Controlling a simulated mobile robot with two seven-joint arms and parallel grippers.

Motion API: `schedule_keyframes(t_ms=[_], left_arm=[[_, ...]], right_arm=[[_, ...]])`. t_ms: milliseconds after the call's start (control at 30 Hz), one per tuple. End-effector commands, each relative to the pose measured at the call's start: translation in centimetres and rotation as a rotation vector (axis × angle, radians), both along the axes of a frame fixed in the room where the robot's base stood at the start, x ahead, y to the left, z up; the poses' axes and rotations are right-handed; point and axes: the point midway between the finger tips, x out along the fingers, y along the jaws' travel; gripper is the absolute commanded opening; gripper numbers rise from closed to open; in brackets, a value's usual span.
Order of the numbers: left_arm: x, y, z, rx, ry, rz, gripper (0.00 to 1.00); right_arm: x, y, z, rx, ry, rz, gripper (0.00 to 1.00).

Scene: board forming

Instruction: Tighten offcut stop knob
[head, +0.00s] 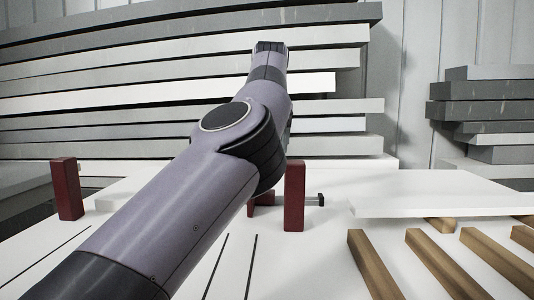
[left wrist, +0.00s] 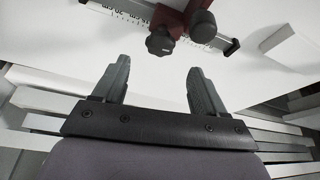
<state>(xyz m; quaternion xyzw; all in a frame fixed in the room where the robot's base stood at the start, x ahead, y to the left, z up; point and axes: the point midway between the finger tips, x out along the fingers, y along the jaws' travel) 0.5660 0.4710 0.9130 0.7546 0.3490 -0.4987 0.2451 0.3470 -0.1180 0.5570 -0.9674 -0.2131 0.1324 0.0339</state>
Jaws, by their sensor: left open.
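In the left wrist view, a dark lobed knob (left wrist: 160,42) sits on a dark red stop (left wrist: 180,16) that straddles a white scale rail (left wrist: 125,10). A second dark, rounder knob (left wrist: 203,26) is just right of it. I cannot tell which one is the offcut stop knob. My left gripper (left wrist: 158,68) is open and empty, its fingertips apart from both knobs and a little short of the lobed one in the picture. In the head view my left gripper (head: 270,47) points away, and neither knob can be made out. My right gripper is not in view.
Dark red uprights stand on the white table at left (head: 67,188) and centre (head: 294,196). A white board (head: 440,192) lies at right, near several wooden strips (head: 372,265). Stacked grey and white boards (head: 150,75) fill the back, with another stack (head: 485,105) at right.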

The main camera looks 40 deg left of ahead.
Motion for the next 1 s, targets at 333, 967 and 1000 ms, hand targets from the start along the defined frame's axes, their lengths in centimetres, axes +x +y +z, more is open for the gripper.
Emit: schedule_keyframes(t_ms=[333,967,1000], left_arm=[[0.1,0.0,0.1,-0.124,-0.134,0.438,0.72],[0.2,-0.1,0.1,-0.377,-0.406,1.335,0.72],[0.2,-0.1,0.1,-0.392,-0.423,1.391,0.72]], right_arm=[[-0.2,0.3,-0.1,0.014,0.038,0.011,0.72],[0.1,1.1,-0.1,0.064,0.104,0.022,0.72],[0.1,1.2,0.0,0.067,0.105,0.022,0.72]])
